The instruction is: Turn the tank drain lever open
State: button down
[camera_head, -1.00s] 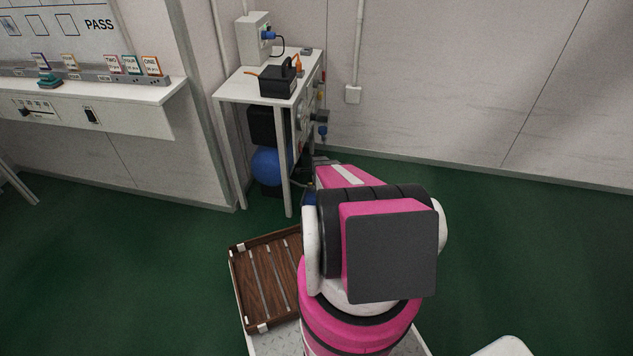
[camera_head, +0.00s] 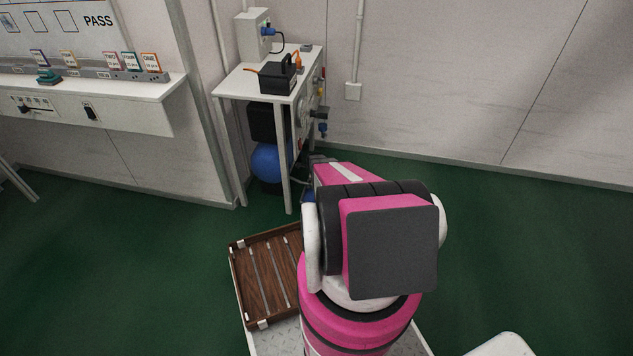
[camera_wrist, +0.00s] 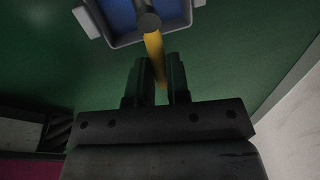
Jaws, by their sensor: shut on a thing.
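The drain lever (camera_wrist: 154,50) is a yellow bar in the wrist view, running down from a dark round end into my gripper (camera_wrist: 160,83). My gripper's two dark fingers are shut on the lever, one on each side of it. In the head view my own arm hides the lever and most of the gripper. A round blue tank (camera_head: 266,163) sits under the white table in the head view, partly behind a table leg.
A blue-lined container with a grey rim (camera_wrist: 186,20) lies beyond the lever. The white table (camera_head: 235,87) carries a black box (camera_head: 277,77). A wooden slatted tray (camera_head: 262,283) is left of my arm. Green floor is clear to the right.

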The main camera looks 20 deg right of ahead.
jog(key=c, duration=1.1)
grip_release()
notch_tip(320, 180, up, 11)
jog(key=s+a, duration=0.1)
jog(key=shift+s+a+f, duration=0.15)
jog(key=shift+s, duration=0.25)
jog(key=shift+s, duration=0.1)
